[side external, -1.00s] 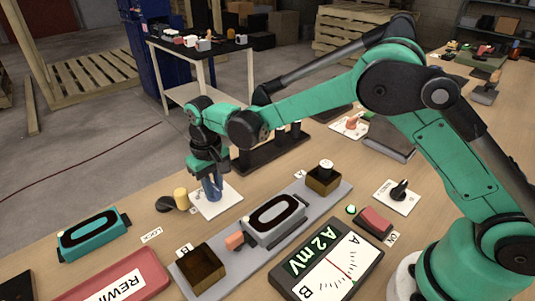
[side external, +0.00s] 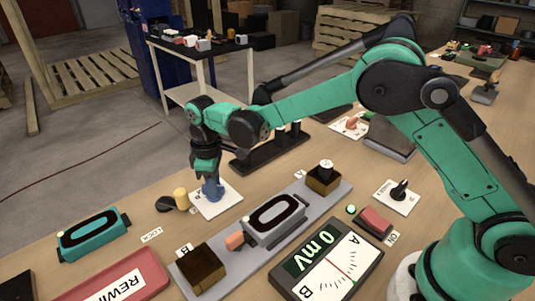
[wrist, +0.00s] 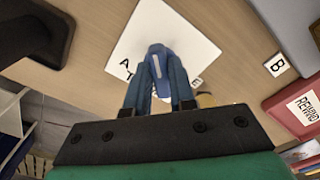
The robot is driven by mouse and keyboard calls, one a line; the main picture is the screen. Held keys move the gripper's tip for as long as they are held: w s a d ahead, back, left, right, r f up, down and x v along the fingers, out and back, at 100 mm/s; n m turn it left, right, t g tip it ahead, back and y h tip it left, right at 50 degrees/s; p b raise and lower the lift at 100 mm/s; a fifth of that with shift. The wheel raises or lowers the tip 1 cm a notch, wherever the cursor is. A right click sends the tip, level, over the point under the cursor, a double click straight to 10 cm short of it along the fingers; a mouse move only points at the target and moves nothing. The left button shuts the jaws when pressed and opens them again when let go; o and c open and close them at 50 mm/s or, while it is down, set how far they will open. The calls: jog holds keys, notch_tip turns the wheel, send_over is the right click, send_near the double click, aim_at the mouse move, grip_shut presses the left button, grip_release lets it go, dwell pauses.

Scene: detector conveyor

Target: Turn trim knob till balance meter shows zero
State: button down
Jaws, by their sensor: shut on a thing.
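The trim knob (wrist: 157,62) is blue with a white pointer line and stands on a white plate (side external: 229,202). My gripper (wrist: 156,85) is shut on the knob, with one finger on each side of it. In the side view my gripper (side external: 211,181) points down over the plate and partly hides the knob. The balance meter (side external: 329,261) lies at the front, with a dark green display (side external: 311,250) reading "0 mV". Its red needle (side external: 341,262) stands about midway between the letters A and B.
A grey rail holds a grey oval-faced unit (side external: 274,221) between open boxes, A (side external: 323,180) and B (side external: 201,268). A teal unit (side external: 93,235) and a red REWIND tray (side external: 115,280) lie left.

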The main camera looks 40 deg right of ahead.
jog(key=shift+n, duration=0.4)
jog(key=c, duration=0.7)
grip_release()
jog(key=shift+c, duration=0.2)
jog(key=shift+r, duration=2.8)
jog(key=shift+r, duration=0.1)
